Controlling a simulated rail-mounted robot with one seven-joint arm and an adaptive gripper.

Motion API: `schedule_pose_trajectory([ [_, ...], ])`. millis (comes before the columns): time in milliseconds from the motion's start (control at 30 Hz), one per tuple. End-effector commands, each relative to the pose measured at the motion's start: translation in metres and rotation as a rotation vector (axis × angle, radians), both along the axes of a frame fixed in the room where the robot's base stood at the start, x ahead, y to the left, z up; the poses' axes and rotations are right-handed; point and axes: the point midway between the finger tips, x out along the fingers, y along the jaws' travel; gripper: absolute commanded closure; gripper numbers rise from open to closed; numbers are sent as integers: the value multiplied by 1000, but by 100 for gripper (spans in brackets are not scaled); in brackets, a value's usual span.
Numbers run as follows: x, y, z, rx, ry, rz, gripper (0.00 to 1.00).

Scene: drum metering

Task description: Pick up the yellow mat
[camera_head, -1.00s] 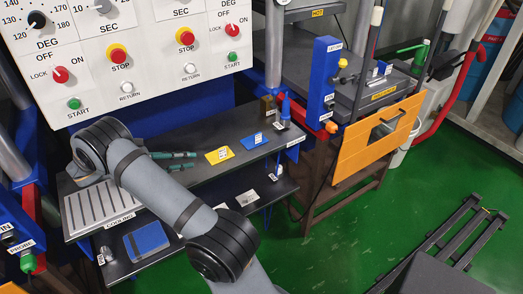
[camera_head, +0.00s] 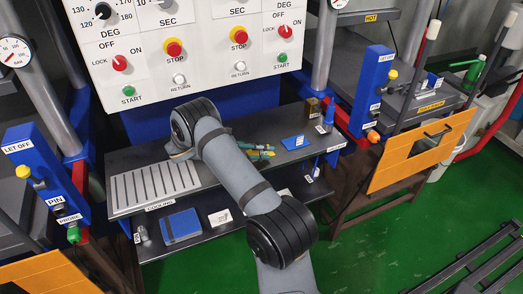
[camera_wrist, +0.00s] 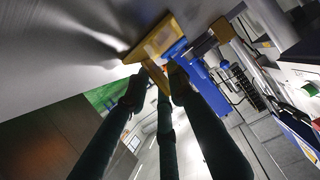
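The yellow mat (camera_head: 265,154) lies on the dark bench top, to the left of the blue mat, with part of it hidden by my gripper. It also shows in the wrist view (camera_wrist: 153,45) just beyond the fingertips, its near end coming between them. My gripper (camera_head: 260,151) has dark teal fingers and is low at the bench, at the mat's left end. In the wrist view the fingertips (camera_wrist: 157,88) stand apart, one on each side of the mat's end. I cannot see firm contact.
A blue mat (camera_head: 294,142) lies to the right, before a brown block (camera_head: 312,107) and a blue bottle (camera_head: 329,118). A slotted cooling plate (camera_head: 155,186) is at left. A lower shelf holds a blue pad (camera_head: 181,225). The control panel (camera_head: 200,50) rises behind.

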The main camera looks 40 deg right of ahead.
Motion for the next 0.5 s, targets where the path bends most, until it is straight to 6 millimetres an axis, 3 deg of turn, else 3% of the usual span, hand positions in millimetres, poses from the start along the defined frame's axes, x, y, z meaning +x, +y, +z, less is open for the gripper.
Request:
schedule_pose_trajectory([
  [200, 0, -1, -1, 0, -2, 1, 78],
  [500, 0, -1, -1, 0, -1, 2, 96],
])
